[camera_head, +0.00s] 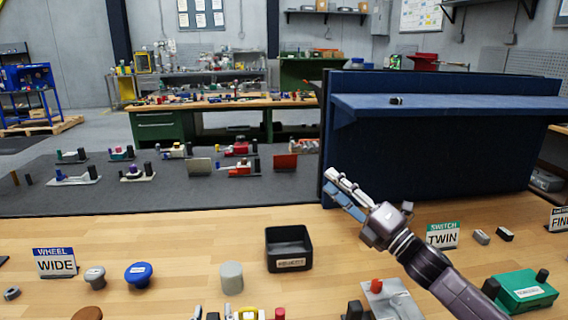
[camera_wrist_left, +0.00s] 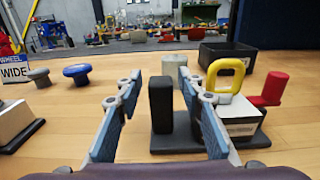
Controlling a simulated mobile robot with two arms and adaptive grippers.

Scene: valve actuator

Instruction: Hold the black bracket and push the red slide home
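The black bracket (camera_wrist_left: 160,112) is an upright black post on a dark flat base in the left wrist view. Beside it on the right are a white labelled block, a yellow loop handle (camera_wrist_left: 226,70) and the red slide (camera_wrist_left: 270,90) with its upright knob. My left gripper (camera_wrist_left: 161,80) is open, its fingers apart on either side of the post in that view; contact does not show. In the head view only the tops of this assembly show at the bottom edge, including the red knob (camera_head: 279,313). My right gripper (camera_head: 346,192) is raised over the bench at right; its finger gap is unclear.
A black labelled bin (camera_head: 289,263) and a grey cylinder (camera_head: 231,276) stand beyond the assembly. Blue and grey knobs (camera_head: 138,273) lie left by a WIDE sign (camera_head: 56,263). A blue shelf unit (camera_head: 430,140) rises behind my right gripper. A green block (camera_head: 525,290) lies at right.

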